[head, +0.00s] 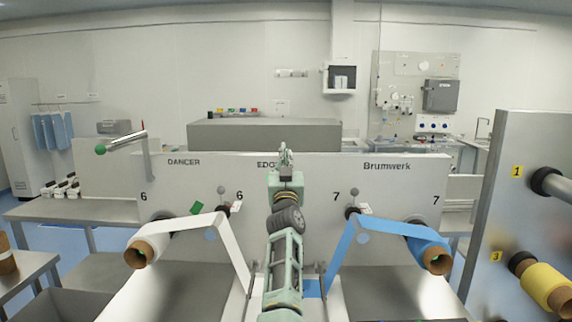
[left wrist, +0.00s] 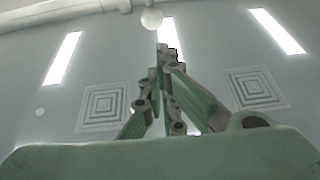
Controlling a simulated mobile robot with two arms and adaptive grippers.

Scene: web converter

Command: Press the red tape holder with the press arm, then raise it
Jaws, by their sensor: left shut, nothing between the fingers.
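I cannot clearly make out a red tape holder. Small red and white pieces (head: 236,206) show beside a dark roller end at the left strip, and similar ones (head: 365,208) at the right strip. A lever with a green ball (head: 100,149) and a red-tipped end stands at the panel's upper left; I cannot tell whether it is the press arm. My left gripper (head: 285,154) points up in front of the panel's middle, shut and empty, apart from the lever. In the left wrist view its fingers (left wrist: 166,52) meet against the ceiling. My right gripper is not in view.
White (head: 158,240) and blue (head: 425,248) rolls feed strips down either side of my arm. A grey panel (head: 517,160) with a yellow roll (head: 543,285) stands at the right. A bench (head: 75,208) is at the left. There is open air above the front panel (head: 325,172).

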